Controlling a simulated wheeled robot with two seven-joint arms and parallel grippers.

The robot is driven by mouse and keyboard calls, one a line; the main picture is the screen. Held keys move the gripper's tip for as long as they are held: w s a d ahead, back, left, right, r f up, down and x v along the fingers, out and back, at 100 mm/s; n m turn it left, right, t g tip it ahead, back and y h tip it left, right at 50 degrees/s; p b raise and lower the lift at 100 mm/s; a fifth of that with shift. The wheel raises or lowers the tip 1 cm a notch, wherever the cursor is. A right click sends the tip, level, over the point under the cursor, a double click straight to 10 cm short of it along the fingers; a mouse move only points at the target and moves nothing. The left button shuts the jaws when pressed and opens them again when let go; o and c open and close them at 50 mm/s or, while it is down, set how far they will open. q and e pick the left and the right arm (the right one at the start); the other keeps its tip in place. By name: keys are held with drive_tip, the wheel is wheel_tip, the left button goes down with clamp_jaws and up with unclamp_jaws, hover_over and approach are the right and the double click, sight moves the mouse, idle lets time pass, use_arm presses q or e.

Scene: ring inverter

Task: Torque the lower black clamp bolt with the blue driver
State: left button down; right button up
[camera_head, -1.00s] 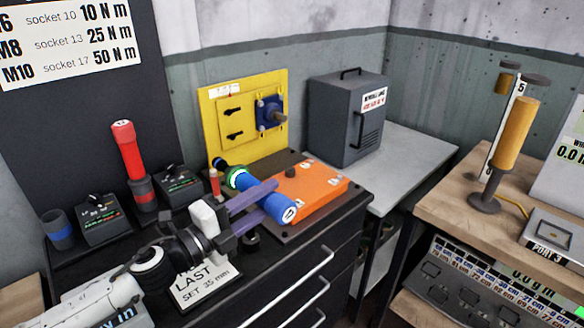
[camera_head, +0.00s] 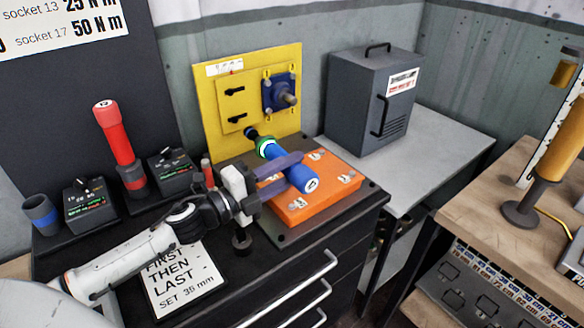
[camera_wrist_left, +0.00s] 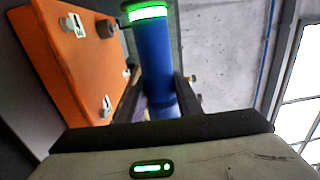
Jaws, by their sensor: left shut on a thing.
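The blue driver (camera_head: 290,166) has a lit green ring and a black tip, and my left gripper (camera_head: 293,171) is shut around its handle. It also shows in the left wrist view (camera_wrist_left: 157,60), between the fingers. The driver is tilted, its tip towards the yellow panel (camera_head: 212,112). The lower black clamp bolt (camera_head: 237,118) is on that panel, below the upper black bolt (camera_head: 235,91). The driver's tip appears just right of and below the lower bolt; I cannot tell whether it touches the panel. My right gripper is not in view.
An orange block (camera_head: 335,178) with bolts lies beneath the driver. A blue flange (camera_head: 277,92) sticks out on the panel's right. A red driver (camera_head: 117,140) stands at left beside dial boxes (camera_head: 88,203). A grey cabinet (camera_head: 360,110) stands at right.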

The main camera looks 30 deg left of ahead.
sight(268, 157)
use_arm(q)
drive_tip(key=shift+r, duration=0.25)
drive_tip(key=shift+a, duration=0.15)
drive_tip(key=shift+w+a+f, duration=0.1)
drive_tip(key=shift+w+a, duration=0.1)
drive_tip(key=shift+a, duration=0.3)
drive_tip(key=shift+w+a, duration=0.2)
drive_tip(key=shift+a, duration=0.25)
drive_tip(key=shift+w+a+b, duration=0.3)
drive_tip(key=shift+w+a, duration=0.05)
drive_tip(key=shift+a, duration=0.5)
drive_tip(key=shift+w+a+b, duration=0.25)
drive_tip(key=shift+w+a, duration=0.1)
drive_tip(key=shift+a, duration=0.5)
drive_tip(key=shift+w+a, duration=0.1)
drive_tip(key=shift+a, duration=0.05)
